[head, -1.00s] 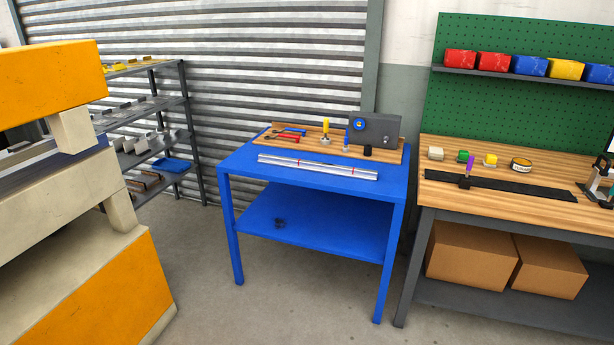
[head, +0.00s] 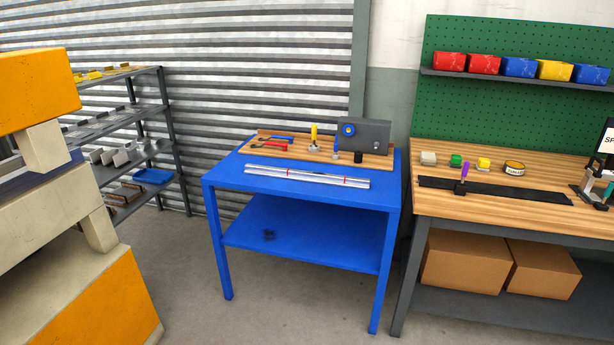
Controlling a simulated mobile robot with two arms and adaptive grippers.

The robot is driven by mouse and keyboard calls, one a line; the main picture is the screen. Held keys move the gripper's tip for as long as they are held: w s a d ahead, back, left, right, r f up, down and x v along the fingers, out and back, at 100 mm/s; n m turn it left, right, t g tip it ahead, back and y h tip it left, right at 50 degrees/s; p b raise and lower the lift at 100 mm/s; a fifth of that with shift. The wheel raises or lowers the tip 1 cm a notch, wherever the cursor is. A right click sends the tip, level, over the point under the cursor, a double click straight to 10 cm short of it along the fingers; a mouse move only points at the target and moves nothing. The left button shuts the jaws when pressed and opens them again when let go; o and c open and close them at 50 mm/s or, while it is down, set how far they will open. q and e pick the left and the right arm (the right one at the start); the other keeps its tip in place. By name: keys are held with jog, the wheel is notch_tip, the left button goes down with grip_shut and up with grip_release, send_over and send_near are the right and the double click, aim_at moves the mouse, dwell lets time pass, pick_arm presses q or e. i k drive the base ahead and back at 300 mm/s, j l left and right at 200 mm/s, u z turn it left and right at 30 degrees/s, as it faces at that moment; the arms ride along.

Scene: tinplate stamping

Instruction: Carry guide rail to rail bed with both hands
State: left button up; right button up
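The guide rail (head: 307,177) is a long silver bar with two red marks. It lies along the front part of the blue table's top (head: 222,181), a little way in from the front edge. The rail bed cannot be told for certain; a long black strip (head: 495,190) lies on the wooden workbench (head: 560,215) at the right. Neither of my grippers is in the head view.
A wooden board with tools and a grey box (head: 371,134) stands behind the rail. An orange and cream machine (head: 60,235) fills the left side. A grey shelf rack (head: 165,130) stands behind it. Bare floor (head: 190,290) lies before the blue table.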

aim_at(494, 190)
jog(key=i+j+z, duration=0.1)
jog(key=i, duration=0.35)
jog(key=i+j, duration=0.25)
jog(key=i, duration=0.2)
jog(key=i+j+z, duration=0.15)
jog(key=i, duration=0.3)
